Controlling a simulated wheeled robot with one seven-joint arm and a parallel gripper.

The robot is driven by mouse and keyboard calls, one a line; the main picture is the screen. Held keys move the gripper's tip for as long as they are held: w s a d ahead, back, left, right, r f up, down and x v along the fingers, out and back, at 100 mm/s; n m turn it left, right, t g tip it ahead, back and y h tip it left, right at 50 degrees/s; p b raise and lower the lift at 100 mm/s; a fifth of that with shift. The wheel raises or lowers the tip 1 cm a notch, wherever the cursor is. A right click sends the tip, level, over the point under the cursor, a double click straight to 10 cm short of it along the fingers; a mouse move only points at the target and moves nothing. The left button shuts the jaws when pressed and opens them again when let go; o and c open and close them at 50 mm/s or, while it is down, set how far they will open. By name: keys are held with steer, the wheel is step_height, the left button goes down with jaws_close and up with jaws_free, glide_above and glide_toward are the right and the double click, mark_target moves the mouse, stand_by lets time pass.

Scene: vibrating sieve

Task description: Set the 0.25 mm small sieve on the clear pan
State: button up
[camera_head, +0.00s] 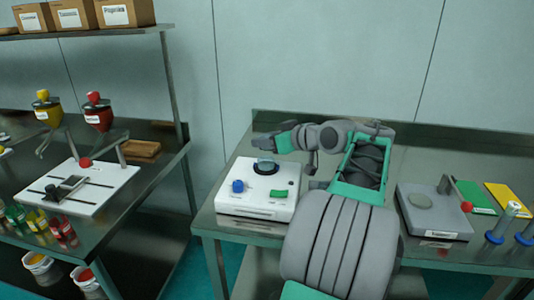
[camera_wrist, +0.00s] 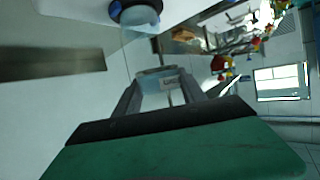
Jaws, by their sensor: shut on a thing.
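My gripper (camera_wrist: 163,92) is shut on a small clear, bluish round sieve (camera_wrist: 157,74) with a pale label whose print is too small to read. The sieve is between the two fingers in the wrist view. In the head view my gripper (camera_head: 264,143) is above and slightly behind the white machine, and the held sieve is hard to make out. The clear pan (camera_head: 266,161) sits on the machine's black round seat. It also shows at the top of the wrist view (camera_wrist: 139,14), apart from the held sieve.
The white machine (camera_head: 256,210) has a blue knob (camera_head: 238,186) and a green button (camera_head: 279,194). To the right stand a grey device (camera_head: 435,222), green and yellow plates, and blue-based posts. A separate bench (camera_head: 115,222) with a white board stands at left.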

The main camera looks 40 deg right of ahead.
steer(key=w+f, duration=0.1)
steer(key=w+d+f, duration=0.1)
steer(key=f, duration=0.1)
steer(key=shift+w, duration=0.1)
steer(key=shift+d+f, duration=0.1)
steer(key=shift+f, duration=1.25)
steer(key=shift+f, duration=0.1)
steer(key=o, duration=1.4)
steer(key=shift+b, duration=0.3)
steer(key=shift+c, duration=0.2)
steer(key=shift+s+r, duration=0.2)
steer(key=v, duration=1.1)
steer(key=shift+s, duration=0.4)
